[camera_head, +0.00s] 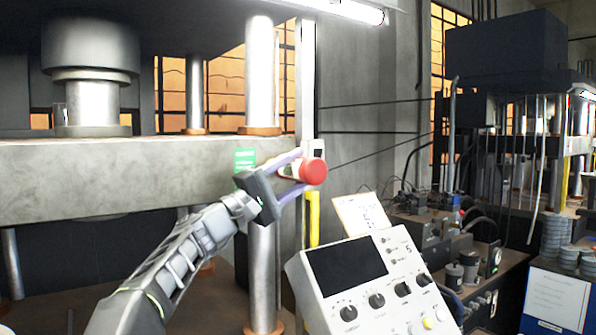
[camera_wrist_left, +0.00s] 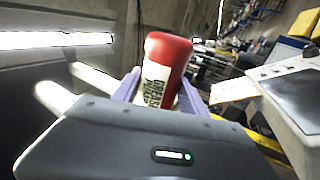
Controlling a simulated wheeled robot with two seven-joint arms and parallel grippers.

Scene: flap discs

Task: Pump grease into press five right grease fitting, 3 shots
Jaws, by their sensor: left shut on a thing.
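My left gripper (camera_head: 292,178) is shut on a red and white grease pump (camera_head: 313,171) beside the right column of the press. In the left wrist view the pump (camera_wrist_left: 168,58) stands between the purple fingers, its red end away from the palm and its white label reading "GREASE". The press's thick grey platen (camera_head: 110,178) spans the left of the head view, just behind the gripper. A bright steel column (camera_head: 261,75) rises at its right end, with a green tag (camera_head: 244,158) close to the gripper. I cannot make out the grease fitting. My right gripper is not in view.
A white control panel (camera_head: 350,295) with a dark screen, knobs and a "5" stands right of my left arm. A paper sheet (camera_head: 361,214) is behind it. A yellow post (camera_head: 313,218) stands near the column. A cluttered bench and another machine (camera_head: 508,45) are at right.

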